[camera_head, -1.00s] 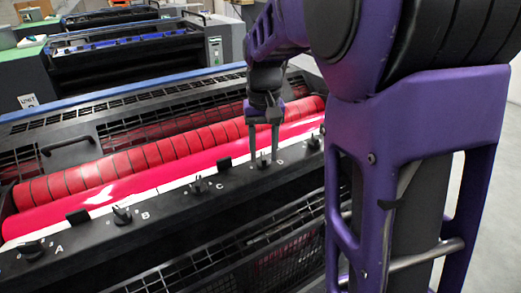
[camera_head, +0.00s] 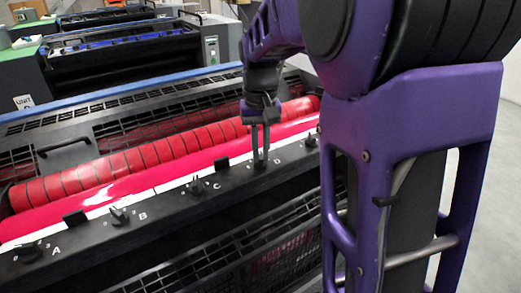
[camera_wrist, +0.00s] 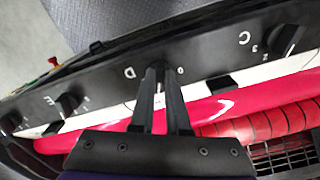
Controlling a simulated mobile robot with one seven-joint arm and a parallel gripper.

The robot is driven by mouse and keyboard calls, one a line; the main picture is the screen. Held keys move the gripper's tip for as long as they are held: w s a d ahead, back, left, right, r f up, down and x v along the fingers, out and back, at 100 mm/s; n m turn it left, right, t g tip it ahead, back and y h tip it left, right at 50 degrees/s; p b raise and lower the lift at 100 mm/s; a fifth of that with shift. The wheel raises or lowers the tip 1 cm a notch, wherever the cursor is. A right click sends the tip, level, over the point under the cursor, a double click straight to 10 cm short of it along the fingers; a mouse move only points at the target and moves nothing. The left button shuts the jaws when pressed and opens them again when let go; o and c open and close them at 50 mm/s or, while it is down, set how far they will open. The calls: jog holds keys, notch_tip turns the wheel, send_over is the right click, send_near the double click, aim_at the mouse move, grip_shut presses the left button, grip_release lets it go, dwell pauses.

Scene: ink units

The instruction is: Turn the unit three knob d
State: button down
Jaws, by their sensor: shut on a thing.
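Knob D sits on the dark control rail (camera_head: 160,215) in front of the red roller. My gripper (camera_head: 260,160) points down at it, and its two fingers are closed together around it. The wrist view shows the fingertips (camera_wrist: 160,72) meeting just beside the letter D (camera_wrist: 129,73). The fingers hide most of the knob, so its pointer direction cannot be told. A "0" mark shows just right of the fingertips in the wrist view.
Knob C (camera_head: 196,186), knob B (camera_head: 119,217) and knob A (camera_head: 30,252) stand along the rail to the left. Knob E (camera_wrist: 68,104) shows in the wrist view. A red striped roller (camera_head: 150,156) lies behind the rail. Other ink units (camera_head: 125,60) stand farther back.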

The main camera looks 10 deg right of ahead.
jog(key=n+p, duration=0.1)
jog(key=n, duration=0.1)
jog(key=n+p, duration=0.1)
jog(key=n, duration=0.1)
jog(key=shift+d+r+n, duration=0.15)
jog(key=shift+n, duration=0.25)
jog(key=n+p, duration=0.2)
jog(key=n, duration=0.3)
jog(key=shift+w, duration=0.1)
jog(key=n+p, duration=0.2)
jog(key=n, duration=0.3)
jog(key=shift+d+n, duration=0.1)
jog(key=shift+n, duration=0.3)
jog(key=shift+w+n+p, duration=0.15)
jog(key=shift+n+p, duration=0.55)
jog(key=shift+n, duration=1.3)
jog(key=c, duration=0.9)
grip_release()
